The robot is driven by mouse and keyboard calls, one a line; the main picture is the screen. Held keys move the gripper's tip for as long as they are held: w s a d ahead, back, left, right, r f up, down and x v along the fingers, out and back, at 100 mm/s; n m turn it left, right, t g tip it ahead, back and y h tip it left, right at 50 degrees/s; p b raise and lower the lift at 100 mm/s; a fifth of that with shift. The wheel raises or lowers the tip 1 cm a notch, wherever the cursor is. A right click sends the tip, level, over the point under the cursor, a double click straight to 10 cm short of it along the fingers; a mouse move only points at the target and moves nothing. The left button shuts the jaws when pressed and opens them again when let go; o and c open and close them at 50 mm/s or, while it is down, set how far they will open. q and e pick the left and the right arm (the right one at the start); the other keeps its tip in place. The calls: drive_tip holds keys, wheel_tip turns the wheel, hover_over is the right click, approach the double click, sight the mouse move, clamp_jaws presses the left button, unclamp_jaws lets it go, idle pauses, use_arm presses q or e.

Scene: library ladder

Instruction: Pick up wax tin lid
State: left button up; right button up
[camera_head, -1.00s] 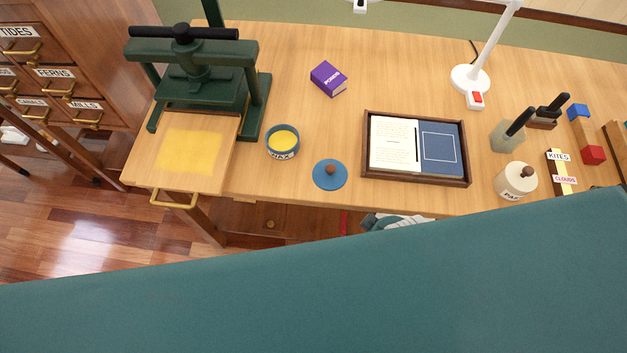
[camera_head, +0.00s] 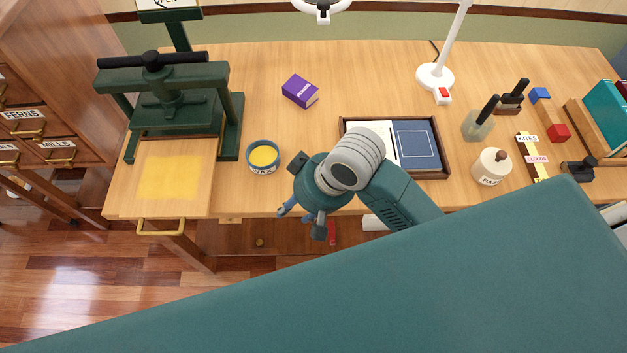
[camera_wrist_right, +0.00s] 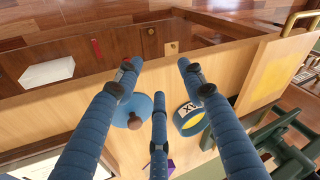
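The wax tin lid (camera_wrist_right: 143,104) is a blue disc with a round brown knob, lying on the table in the right wrist view. In the head view my right gripper and arm hide it. My right gripper (camera_head: 302,220) is over the table's front edge in the head view. In the right wrist view its blue fingers (camera_wrist_right: 158,72) are spread apart with nothing between them, and the lid lies beyond them, apart from them. The open wax tin (camera_head: 263,157), with yellow wax, stands left of the gripper; it also shows in the wrist view (camera_wrist_right: 188,121). My left gripper is not in view.
A green press (camera_head: 165,100) stands at the left. A dark wooden tray (camera_head: 441,135) with a book lies behind my right arm. A purple box (camera_head: 300,91) is farther back. A paste jar (camera_head: 491,167) stands right. The table between purple box and tray is clear.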

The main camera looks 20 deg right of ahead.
drive_tip(key=w+d+r+m+g+h, duration=0.3)
drive_tip(key=w+d+r+m+h, duration=0.15)
drive_tip(key=w+d+r, duration=0.35)
drive_tip(key=shift+y, duration=0.35)
drive_tip(key=f, duration=0.2)
drive_tip(key=a+f, duration=0.1)
drive_tip(key=f, duration=0.1)
drive_tip(key=shift+a+f, duration=0.1)
drive_tip(key=shift+f, duration=0.2)
drive_tip(key=shift+s+a+f+p, duration=0.15)
drive_tip(key=shift+f+p, duration=0.15)
drive_tip(key=shift+f, duration=1.05)
drive_tip(key=shift+a+f+p, duration=0.1)
drive_tip(key=shift+f+p, duration=0.2)
drive_tip(key=shift+f, duration=1)
clamp_jaws()
